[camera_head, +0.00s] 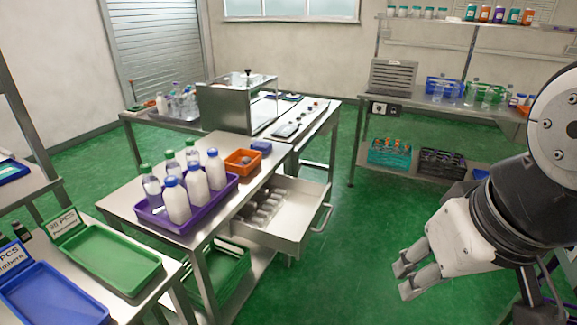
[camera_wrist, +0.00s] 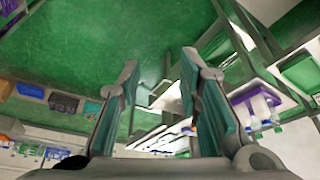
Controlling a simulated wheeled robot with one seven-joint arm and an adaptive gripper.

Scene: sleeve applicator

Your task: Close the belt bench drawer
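The belt bench drawer (camera_head: 287,225) is a pale metal drawer under the bench top. It stands pulled out towards the right in the head view, with several clear items (camera_head: 262,207) inside. Its bar handle (camera_head: 323,211) is on its right-hand front. My gripper (camera_head: 405,277) is to the right of the drawer and apart from it, with floor showing between them. In the wrist view my gripper (camera_wrist: 155,90) has its two fingers spread, with nothing between them. The drawer is hard to make out in the wrist view.
The bench top (camera_head: 222,202) carries a purple tray (camera_head: 152,222) of bottles and an orange bin (camera_head: 241,168). A green crate (camera_head: 222,278) sits on the lower shelf. Green floor (camera_head: 360,235) is clear between drawer and gripper. A rack with bins (camera_head: 388,152) stands behind.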

